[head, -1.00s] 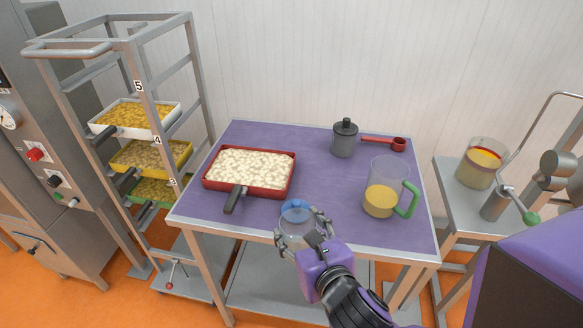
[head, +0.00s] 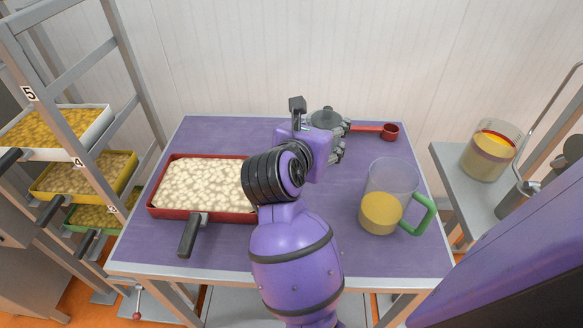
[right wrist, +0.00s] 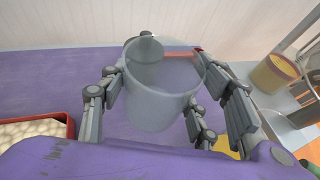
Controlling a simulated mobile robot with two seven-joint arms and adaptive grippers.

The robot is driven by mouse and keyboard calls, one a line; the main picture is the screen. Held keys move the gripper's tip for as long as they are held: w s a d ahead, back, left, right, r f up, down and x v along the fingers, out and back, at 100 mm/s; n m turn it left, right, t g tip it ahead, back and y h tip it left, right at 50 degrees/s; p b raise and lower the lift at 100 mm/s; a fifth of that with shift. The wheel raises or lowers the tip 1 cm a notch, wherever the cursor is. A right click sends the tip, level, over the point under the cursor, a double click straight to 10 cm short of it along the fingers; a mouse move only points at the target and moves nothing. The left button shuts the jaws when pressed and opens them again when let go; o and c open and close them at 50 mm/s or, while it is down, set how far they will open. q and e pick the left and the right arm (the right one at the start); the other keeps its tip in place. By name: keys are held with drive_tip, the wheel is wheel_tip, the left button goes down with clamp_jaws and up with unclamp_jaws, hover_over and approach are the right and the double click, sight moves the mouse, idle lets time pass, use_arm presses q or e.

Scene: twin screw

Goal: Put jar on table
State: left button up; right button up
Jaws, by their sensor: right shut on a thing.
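A clear, empty-looking jar (right wrist: 160,112) stands upright between the fingers of my right gripper (right wrist: 158,85) in the right wrist view. The right gripper is shut on its sides. In the head view this gripper (head: 338,140) is over the back middle of the purple table (head: 225,132), and the jar is mostly hidden or hard to make out there. I cannot tell whether the jar's base touches the table top. My left gripper is not in view.
A grey canister (right wrist: 146,50) and a red scoop (head: 389,131) are just behind the jar. A jug with yellow contents and a green handle (head: 424,216) stands at right. A red pan (head: 153,205) lies at left. The back left table strip is clear.

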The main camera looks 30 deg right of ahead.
drive_tip(key=shift+d+f, duration=0.1)
drive_tip(key=shift+f, duration=0.3)
wheel_tip(320, 180, down, 4)
drive_tip(key=shift+s+f, duration=0.1)
drive_tip(key=shift+s, duration=0.05)
wheel_tip(320, 180, down, 4)
drive_tip(key=shift+r, duration=0.1)
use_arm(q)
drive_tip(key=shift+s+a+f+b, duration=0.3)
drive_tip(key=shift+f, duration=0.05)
use_arm(e)
drive_tip(key=shift+f, duration=0.5)
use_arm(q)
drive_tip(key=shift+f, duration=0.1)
use_arm(e)
drive_tip(key=shift+f, duration=0.1)
drive_tip(key=shift+f, duration=0.15)
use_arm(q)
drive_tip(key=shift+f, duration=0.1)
use_arm(e)
drive_tip(key=o, duration=1.3)
